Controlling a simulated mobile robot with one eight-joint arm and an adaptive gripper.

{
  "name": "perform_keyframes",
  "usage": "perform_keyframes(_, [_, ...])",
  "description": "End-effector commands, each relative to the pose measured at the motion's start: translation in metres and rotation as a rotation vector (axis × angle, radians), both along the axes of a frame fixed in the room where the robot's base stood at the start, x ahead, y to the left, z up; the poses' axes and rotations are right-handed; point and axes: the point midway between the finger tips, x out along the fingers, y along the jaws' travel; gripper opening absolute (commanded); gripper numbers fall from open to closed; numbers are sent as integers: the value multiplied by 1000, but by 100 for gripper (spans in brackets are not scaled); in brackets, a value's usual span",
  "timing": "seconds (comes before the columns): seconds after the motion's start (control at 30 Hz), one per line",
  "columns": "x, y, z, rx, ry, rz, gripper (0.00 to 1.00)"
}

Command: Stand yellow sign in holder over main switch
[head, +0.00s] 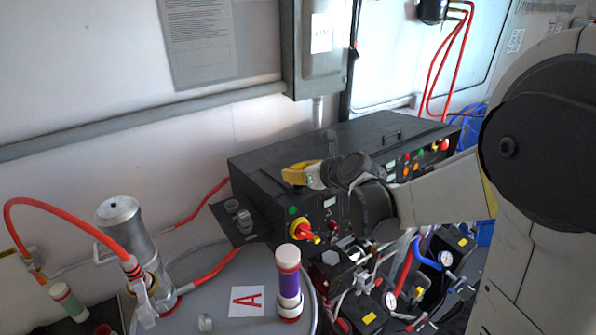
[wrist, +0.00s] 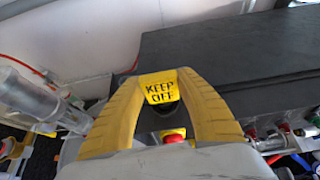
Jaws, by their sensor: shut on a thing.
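My gripper (head: 303,174) is above the front left part of the black control box (head: 325,150) in the head view. In the wrist view its yellow fingers (wrist: 160,78) are shut on the yellow sign (wrist: 160,87), which reads "KEEP OFF". In the head view I cannot clearly tell the sign from the yellow fingers. The main switch (head: 302,230), a red handle on a yellow plate, is on the box's front face, below my gripper. Its red part (wrist: 173,135) shows between the fingers in the wrist view. I cannot clearly make out the holder; the fingers and sign may hide it.
A white and purple cylinder (head: 288,275) stands in front of the box beside a card marked "A" (head: 247,301). A metal canister (head: 128,235) with a red hose stands at left. Gauges and hoses crowd the right front. A grey cabinet (head: 318,45) hangs behind.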

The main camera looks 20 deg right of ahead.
Motion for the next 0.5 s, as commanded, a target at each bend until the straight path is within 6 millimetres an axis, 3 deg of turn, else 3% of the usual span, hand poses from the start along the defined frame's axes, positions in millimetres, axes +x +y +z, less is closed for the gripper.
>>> perform_keyframes(0.03, [0, 0, -2, 0, 0, 0, 44])
perform_keyframes(0.1, [0, 0, -1, 0, 0, 0, 62])
perform_keyframes(0.5, [-4, -2, 3, 0, 0, -1, 62])
